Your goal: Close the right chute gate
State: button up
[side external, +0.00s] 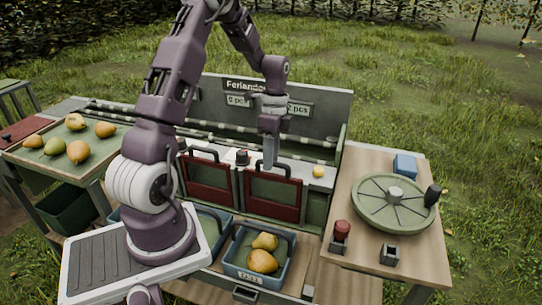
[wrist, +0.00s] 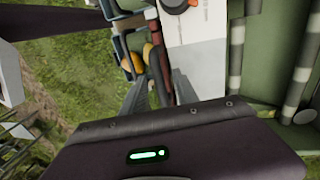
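Contact with the handle cannot be told. The left gate (side external: 207,181) is a similar red panel beside it.
A wooden table (side external: 351,214) at the right carries a green wheel (side external: 394,203), a blue block (side external: 405,166) and a red-topped piece (side external: 341,232). A tray (side external: 96,133) with several pears is at the left. A yellow fruit (side external: 318,171) lies on the bench.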

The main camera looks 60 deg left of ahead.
jog(key=shift+r, duration=0.1)
notch_tip(320, 180, up, 7)
jog(key=w, duration=0.1)
jog(key=shift+a, duration=0.45)
